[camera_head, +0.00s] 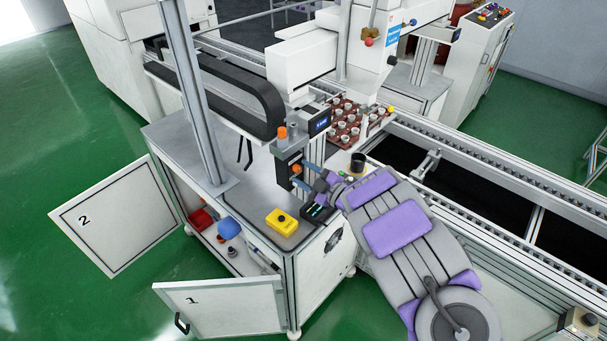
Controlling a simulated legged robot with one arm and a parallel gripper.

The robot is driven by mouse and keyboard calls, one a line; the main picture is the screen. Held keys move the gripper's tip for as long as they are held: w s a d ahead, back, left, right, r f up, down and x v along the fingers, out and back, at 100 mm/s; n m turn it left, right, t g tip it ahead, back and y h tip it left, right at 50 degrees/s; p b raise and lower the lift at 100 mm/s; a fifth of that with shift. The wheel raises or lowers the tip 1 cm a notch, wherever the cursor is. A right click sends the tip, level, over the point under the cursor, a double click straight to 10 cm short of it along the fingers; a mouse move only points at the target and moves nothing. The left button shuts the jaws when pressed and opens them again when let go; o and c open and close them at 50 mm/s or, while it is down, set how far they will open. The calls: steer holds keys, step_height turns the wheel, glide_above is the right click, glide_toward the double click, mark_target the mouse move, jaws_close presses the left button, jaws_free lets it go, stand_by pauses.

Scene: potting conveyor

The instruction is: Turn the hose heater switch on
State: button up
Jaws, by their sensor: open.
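My arm, in grey and purple, reaches from the lower right to the front of the machine table. My gripper (314,182) is small in the picture, beside a dark upright unit (288,170) with orange parts. Its jaws are open; I cannot tell whether they touch the unit. No label marks the hose heater switch, so I cannot tell which control it is. A small display (319,122) is lit blue above the unit. A yellow box with a black button (281,222) and a small black panel (318,211) sit on the table top.
Cabinet doors 1 (225,309) and 2 (113,222) stand open below the table (241,200). A brown tray of pots (335,136) lies behind my gripper. A conveyor (505,170) runs along the right. The green floor at left is clear.

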steer(key=shift+w+a, duration=0.25)
steer(key=shift+a, duration=0.1)
jaws_close()
stand_by(0.3)
